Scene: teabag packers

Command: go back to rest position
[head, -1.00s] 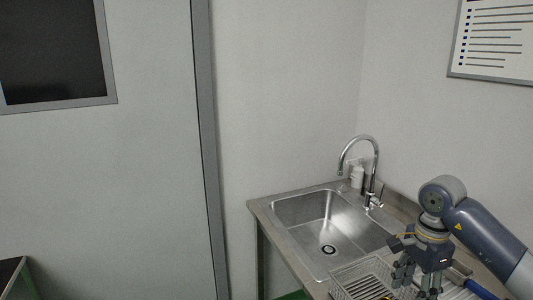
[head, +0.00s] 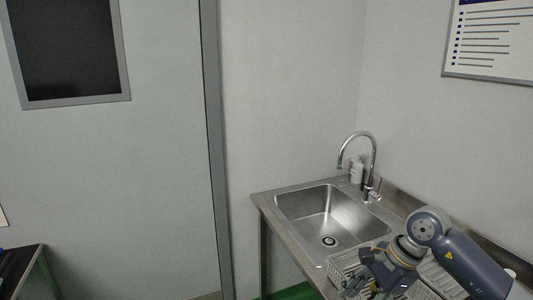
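My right arm comes in from the right edge in the head view. Its gripper (head: 364,287) is tilted down to the left, over the wire rack (head: 343,268) beside the sink. The fingers are small and partly cut off by the bottom edge, so their opening is unclear. I see nothing clearly held in them. My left gripper is out of view.
A grey door (head: 110,190) is at the left. A dark tabletop (head: 18,264) shows at lower left. A notice board (head: 490,40) hangs at upper right.

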